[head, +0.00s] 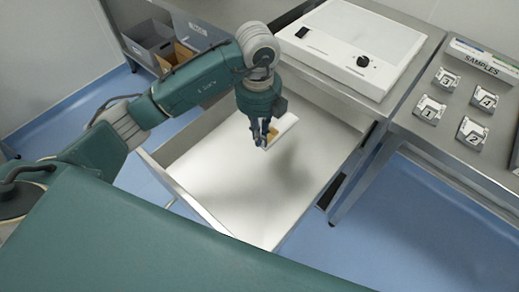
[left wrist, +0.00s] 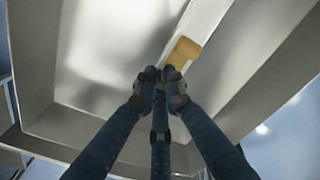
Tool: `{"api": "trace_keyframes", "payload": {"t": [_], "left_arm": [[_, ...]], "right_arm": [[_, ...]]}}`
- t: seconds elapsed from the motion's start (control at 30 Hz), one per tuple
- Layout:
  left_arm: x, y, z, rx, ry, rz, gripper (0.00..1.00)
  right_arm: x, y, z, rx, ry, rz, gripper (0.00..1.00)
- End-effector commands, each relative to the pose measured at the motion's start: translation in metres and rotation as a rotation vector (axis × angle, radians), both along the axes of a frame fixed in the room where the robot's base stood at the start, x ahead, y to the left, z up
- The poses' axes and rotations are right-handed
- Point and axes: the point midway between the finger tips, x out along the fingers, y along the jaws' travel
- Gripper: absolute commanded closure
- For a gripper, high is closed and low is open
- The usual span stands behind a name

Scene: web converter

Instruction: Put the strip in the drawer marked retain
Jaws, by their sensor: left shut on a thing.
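The strip (head: 284,127) is white with a tan end and is inside the outline of an open, pale drawer (head: 200,190). My left gripper (head: 262,141) is shut on the strip near its tan end, pointing down over the drawer. In the left wrist view the fingertips (left wrist: 162,82) close at the tan end of the strip (left wrist: 207,18), and the drawer's wall (left wrist: 40,60) surrounds the view. I cannot tell whether the strip touches the drawer floor. No drawer marking is readable. My right gripper is not in view.
A white light box (head: 352,45) with a black knob stands on the bench behind the drawer. A right-hand bench holds several numbered metal blocks (head: 430,108) and a box marked SAMPLES (head: 484,60). Grey bins (head: 150,42) stand at the back left. The rest of the drawer floor looks empty.

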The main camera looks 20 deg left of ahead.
Motion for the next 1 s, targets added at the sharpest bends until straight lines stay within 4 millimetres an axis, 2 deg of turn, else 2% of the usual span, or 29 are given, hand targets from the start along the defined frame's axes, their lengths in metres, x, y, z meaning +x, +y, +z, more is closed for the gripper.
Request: {"api": "trace_keyframes", "payload": {"t": [0.1, 0.37, 0.6, 0.97, 1.0], "left_arm": [[-0.001, 0.000, -0.022, 0.001, 0.002, 0.000, 1.00], [0.000, 0.000, -0.042, 0.000, 0.000, -0.001, 1.00], [0.000, 0.000, -0.075, -0.001, 0.001, -0.002, 1.00], [0.001, 0.000, -0.080, -0.001, -0.002, -0.002, 1.00], [0.000, 0.000, -0.080, 0.000, -0.001, -0.002, 0.87]], "right_arm": [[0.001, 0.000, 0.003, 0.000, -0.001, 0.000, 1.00], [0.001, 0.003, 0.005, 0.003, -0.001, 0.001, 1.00], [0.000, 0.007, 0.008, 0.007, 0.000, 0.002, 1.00], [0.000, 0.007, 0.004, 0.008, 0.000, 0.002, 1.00], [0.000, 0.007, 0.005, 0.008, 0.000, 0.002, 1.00]]}}
